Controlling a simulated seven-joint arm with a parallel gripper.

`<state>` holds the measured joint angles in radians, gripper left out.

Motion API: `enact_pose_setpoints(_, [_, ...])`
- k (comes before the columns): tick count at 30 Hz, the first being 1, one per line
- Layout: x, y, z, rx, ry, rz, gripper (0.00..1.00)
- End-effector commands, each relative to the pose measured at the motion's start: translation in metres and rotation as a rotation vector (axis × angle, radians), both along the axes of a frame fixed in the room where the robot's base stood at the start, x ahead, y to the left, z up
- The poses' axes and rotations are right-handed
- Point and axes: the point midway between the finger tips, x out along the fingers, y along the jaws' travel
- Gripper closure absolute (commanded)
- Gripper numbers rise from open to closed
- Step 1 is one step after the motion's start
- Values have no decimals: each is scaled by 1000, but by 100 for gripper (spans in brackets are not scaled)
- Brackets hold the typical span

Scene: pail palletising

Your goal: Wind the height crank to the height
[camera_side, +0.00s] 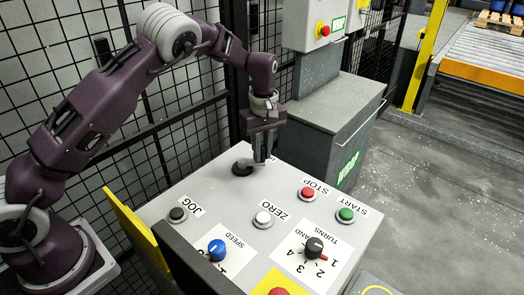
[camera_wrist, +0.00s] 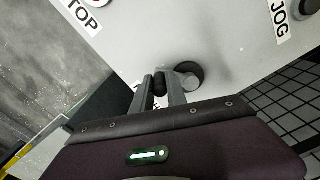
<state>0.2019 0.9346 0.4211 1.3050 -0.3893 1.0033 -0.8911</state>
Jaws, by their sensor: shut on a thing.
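The height crank (camera_side: 241,168) is at the back edge of the sloping grey control panel (camera_side: 205,197). It has a dark round hub and a short grey arm. In the wrist view the crank's hub (camera_wrist: 190,72) lies just right of my fingers. My gripper (camera_side: 264,158) points down at the panel and is shut on the crank's handle. In the wrist view the dark handle grip shows between the fingers of my gripper (camera_wrist: 160,82). A label beside the crank is mostly hidden behind my fingers.
The panel also carries a red STOP button (camera_side: 307,194), green START button (camera_side: 345,215), white ZERO button (camera_side: 262,220), dark JOG button (camera_side: 178,214), blue SPEED knob (camera_side: 216,249) and black TURNS knob (camera_side: 314,246). A grey machine cabinet (camera_side: 325,120) and mesh fence (camera_side: 130,140) stand close behind.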

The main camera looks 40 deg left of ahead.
Motion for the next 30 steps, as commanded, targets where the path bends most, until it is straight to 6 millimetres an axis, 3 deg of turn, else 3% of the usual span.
enact_pose_setpoints(2, [2, -1, 1, -2, -7, -2, 100])
enact_pose_setpoints(3, [2, -1, 1, -1, -7, -2, 74])
enact_pose_setpoints(6, [1, -1, 1, -1, -5, -2, 61])
enact_pose_setpoints(14, [1, 0, 1, 0, -3, -1, 61])
enact_pose_setpoints(24, [3, -1, 61, -1, -7, -2, 61])
enact_pose_setpoints(30, [2, -1, 72, -1, -3, -2, 61])
